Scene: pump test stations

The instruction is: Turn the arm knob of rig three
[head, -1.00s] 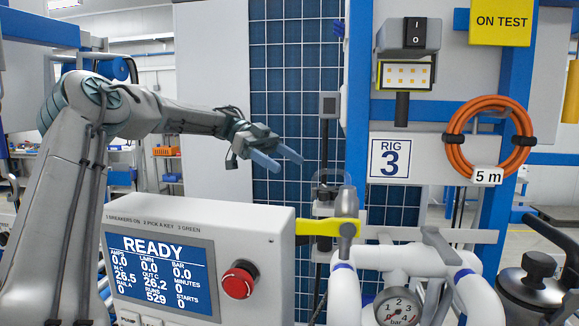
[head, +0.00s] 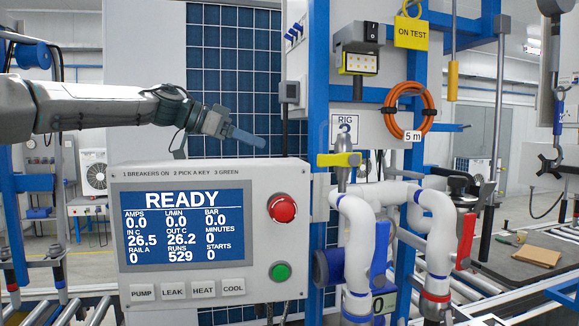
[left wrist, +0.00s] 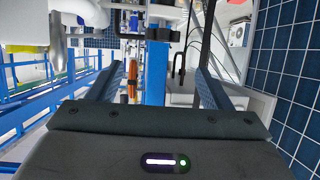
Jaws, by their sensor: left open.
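Rig three is marked by a sign (head: 345,129) on its blue frame. A knob named arm cannot be picked out. The rig has a control panel (head: 245,187) with a READY screen, a red mushroom knob (head: 282,208), a green button (head: 280,271) and keys. My left gripper (head: 262,143) is above the panel's top edge, open and empty, pointing right, apart from the rig. Its two fingers (left wrist: 166,85) also show spread in the left wrist view. My right gripper is not in view.
A switch box (head: 359,37) with a small lamp panel is on the upper frame. An orange hose coil (head: 408,111) hangs right of the sign. White pipes (head: 352,235) with blue and red levers stand in front. A bench (head: 522,262) is at the right.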

